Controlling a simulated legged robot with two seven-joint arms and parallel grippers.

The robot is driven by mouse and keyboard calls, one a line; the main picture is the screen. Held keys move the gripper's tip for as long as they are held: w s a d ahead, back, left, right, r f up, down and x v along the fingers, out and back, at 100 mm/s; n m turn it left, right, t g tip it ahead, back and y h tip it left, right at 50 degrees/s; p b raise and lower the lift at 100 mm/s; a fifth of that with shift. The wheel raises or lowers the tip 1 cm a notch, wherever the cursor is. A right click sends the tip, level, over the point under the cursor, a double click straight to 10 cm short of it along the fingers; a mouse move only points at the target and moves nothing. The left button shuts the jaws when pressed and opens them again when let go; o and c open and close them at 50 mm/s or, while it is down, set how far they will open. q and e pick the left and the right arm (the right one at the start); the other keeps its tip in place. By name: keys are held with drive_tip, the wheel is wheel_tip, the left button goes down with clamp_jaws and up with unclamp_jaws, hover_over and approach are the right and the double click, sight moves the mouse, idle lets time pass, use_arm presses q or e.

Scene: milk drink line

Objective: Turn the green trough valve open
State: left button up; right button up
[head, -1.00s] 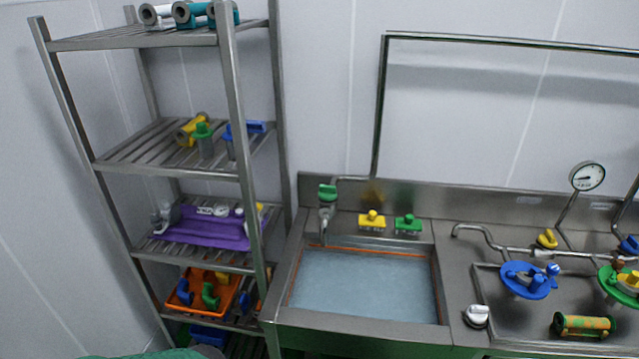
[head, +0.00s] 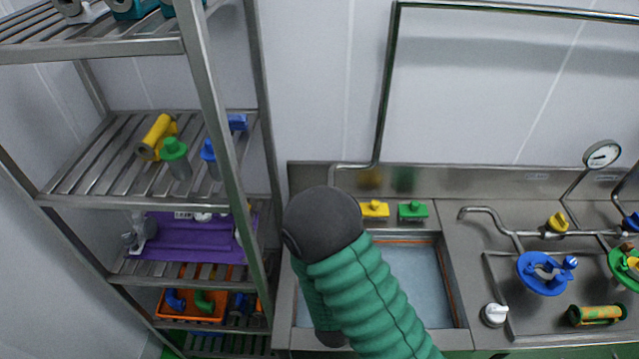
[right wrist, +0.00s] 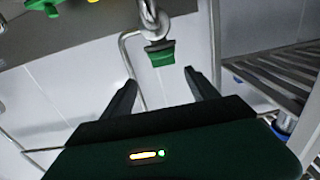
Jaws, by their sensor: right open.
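The green trough valve (right wrist: 160,52) shows in the right wrist view as a green handle on a metal tap body. In the head view my right arm hides it. My right gripper (right wrist: 160,78) is open, with its fingers apart. The handle is just beyond the fingertips, roughly centred between them, with no contact visible. The trough (head: 447,275) is a steel basin of water, partly covered by my green-sleeved arm in the head view. My left gripper is in neither current view.
A yellow-knobbed block (head: 375,209) and a green-knobbed block (head: 413,210) sit behind the trough. A steel rack (head: 232,150) with fittings stands close on the left. A pipe frame (head: 388,90) rises behind.

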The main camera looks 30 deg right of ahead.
drive_tip(key=w+b, duration=0.1)
drive_tip(key=b, duration=0.2)
drive_tip(key=w+d+f+b, duration=0.1)
drive_tip(key=w+b, duration=0.1)
drive_tip(key=shift+f+b, duration=0.2)
drive_tip(key=shift+b, duration=0.2)
drive_tip(key=w+p, duration=0.1)
drive_tip(key=w, duration=0.1)
drive_tip(key=w+d+r+p, duration=0.1)
drive_tip(key=shift+w+d+r, duration=0.2)
drive_tip(key=shift+w, duration=0.15)
drive_tip(key=x, duration=0.3)
drive_tip(key=p+x, duration=0.1)
drive_tip(key=x, duration=0.3)
drive_tip(key=shift+s+d+f, duration=0.15)
drive_tip(key=shift+s+d, duration=0.1)
drive_tip(key=shift+d, duration=0.1)
drive_tip(key=shift+w+d+f, duration=0.1)
drive_tip(key=shift+w+d, duration=0.2)
drive_tip(key=shift+w, duration=0.05)
drive_tip(key=shift+a, duration=0.3)
drive_tip(key=shift+s+a, duration=0.1)
drive_tip(key=shift+a, duration=0.05)
drive_tip(key=c, duration=1.4)
use_arm(q)
drive_tip(key=x, duration=0.4)
drive_tip(key=shift+s+a+f, duration=0.35)
drive_tip(key=shift+f, duration=0.05)
use_arm(e)
drive_tip(key=shift+o, duration=0.2)
